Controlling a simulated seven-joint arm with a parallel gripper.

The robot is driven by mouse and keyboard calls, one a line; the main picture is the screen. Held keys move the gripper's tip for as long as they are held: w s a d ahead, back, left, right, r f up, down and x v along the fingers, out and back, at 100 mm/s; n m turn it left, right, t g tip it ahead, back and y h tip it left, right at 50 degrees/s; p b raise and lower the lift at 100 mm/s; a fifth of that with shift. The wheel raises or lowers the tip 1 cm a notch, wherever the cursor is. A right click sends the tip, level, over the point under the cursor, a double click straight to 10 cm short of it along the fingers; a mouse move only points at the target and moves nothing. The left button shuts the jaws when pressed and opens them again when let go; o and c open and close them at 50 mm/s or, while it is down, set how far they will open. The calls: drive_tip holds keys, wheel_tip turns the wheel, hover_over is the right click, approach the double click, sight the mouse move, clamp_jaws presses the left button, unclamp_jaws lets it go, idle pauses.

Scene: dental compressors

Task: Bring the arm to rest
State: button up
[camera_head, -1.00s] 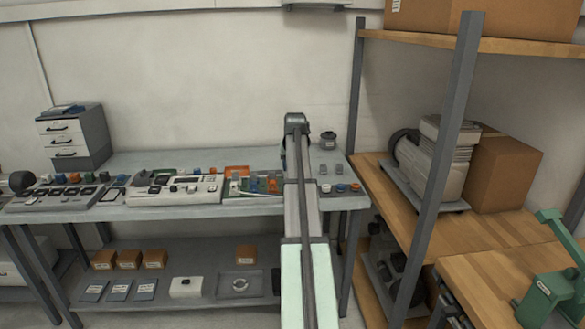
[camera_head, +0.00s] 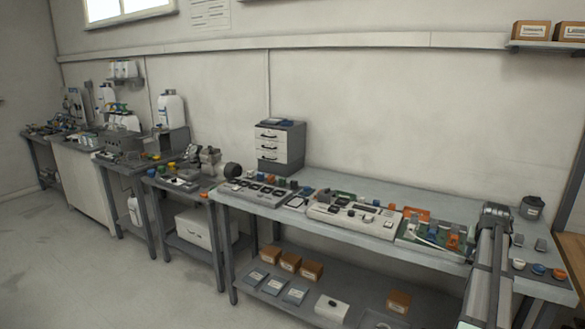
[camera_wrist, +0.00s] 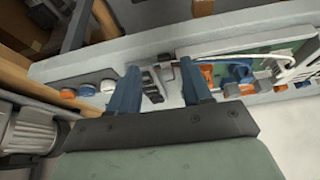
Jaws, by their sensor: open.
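My arm (camera_head: 488,262) reaches up from the bottom right of the head view to the right end of the workbench (camera_head: 350,238). In that view my gripper's fingers are hidden behind the arm. I cannot tell the height of the fingertips above the bench.
A grey drawer unit (camera_head: 279,148) stands at the bench's back left. A long white device (camera_head: 352,217) and a dark jar (camera_head: 532,207) stand on the bench. Small boxes (camera_head: 311,270) lie on its lower shelf. A motor-like machine (camera_wrist: 28,132) and wooden shelving (camera_wrist: 35,97) are at the left in the wrist view.

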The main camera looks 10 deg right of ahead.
drive_tip(key=s+a+f+n+g+y, duration=0.2)
drive_tip(key=s+a+f, duration=0.2)
drive_tip(key=a+f, duration=1.2)
drive_tip(key=s+a+f+n+g+y, duration=0.1)
drive_tip(key=s+a+f+g+y, duration=0.15)
drive_tip(key=a+f, duration=1.35)
drive_tip(key=s+a+f+n+g, duration=0.3)
drive_tip(key=s+a+f, duration=0.7)
drive_tip(key=s+a, duration=0.3)
drive_tip(key=s+a+f+n+g, duration=0.3)
drive_tip(key=s+a+f, duration=0.8)
drive_tip(key=s+a, duration=0.3)
drive_tip(key=shift+a+n+h, duration=0.3)
drive_tip(key=shift+a+h, duration=0.05)
drive_tip(key=shift+a, duration=0.25)
